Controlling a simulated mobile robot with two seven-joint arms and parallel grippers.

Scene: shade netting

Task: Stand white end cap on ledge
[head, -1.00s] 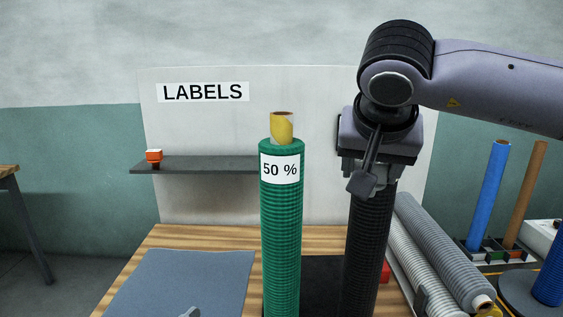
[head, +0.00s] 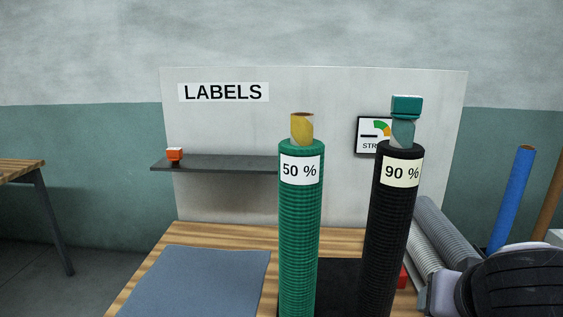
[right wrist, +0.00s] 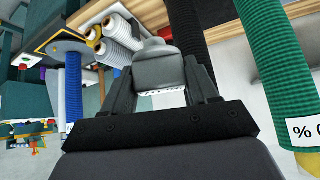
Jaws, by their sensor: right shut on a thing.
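The ledge (head: 215,163) is a dark shelf on the pale back panel, left of the rolls. A small orange cap (head: 174,154) stands near its left end; the rest of its visible top is bare. My right gripper (right wrist: 161,76) is shut on a pale grey-white piece (right wrist: 159,66), apparently the white end cap, shaded in the right wrist view. Its fingers are outside the head view, where only part of my right arm shows at lower right. My left gripper is not in view.
An upright green roll (head: 300,230) stands before the ledge's right end. An upright black roll (head: 390,225) with a teal cap (head: 406,106) stands beside it. A blue-grey mat (head: 205,282) lies clear on the table. Grey rolls (head: 435,235) lie at right.

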